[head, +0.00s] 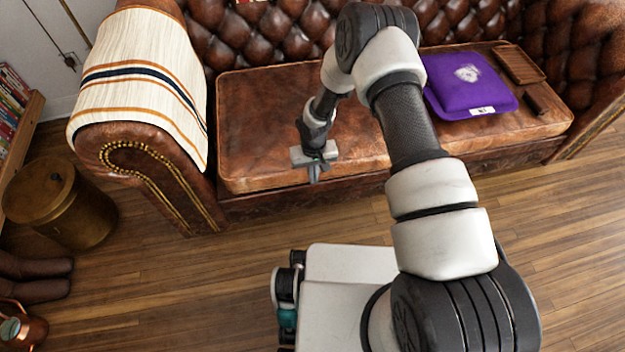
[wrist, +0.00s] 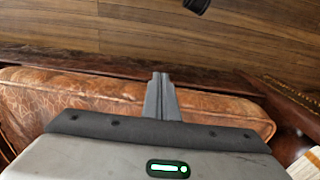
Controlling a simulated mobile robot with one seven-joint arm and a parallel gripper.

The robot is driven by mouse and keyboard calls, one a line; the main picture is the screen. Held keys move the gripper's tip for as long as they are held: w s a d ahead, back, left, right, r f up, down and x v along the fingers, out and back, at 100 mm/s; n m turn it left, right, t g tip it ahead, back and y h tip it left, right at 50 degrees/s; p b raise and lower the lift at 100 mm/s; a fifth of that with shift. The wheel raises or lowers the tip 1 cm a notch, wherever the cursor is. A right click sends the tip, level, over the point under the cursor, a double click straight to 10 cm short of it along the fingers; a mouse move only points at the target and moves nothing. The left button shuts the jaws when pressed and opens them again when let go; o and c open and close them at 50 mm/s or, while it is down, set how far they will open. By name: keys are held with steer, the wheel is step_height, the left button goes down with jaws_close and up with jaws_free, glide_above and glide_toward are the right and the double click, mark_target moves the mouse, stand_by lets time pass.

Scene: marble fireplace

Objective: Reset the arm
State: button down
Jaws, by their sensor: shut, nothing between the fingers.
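My gripper (head: 314,174) hangs at the end of my bent arm, above the front edge of the brown leather sofa seat (head: 255,125) in the head view. Its fingers point down and are closed together with nothing between them. In the wrist view my gripper (wrist: 161,78) shows its two fingers side by side, touching, over the seat's front edge (wrist: 70,85) with the wooden floor (wrist: 200,45) beyond.
A striped throw (head: 140,75) covers the left armrest. A brass bin (head: 62,205) stands at left. Floor before the sofa is clear at right.

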step_height(320, 180, up, 7)
steer(key=p, duration=0.1)
steer(key=shift+f, duration=0.1)
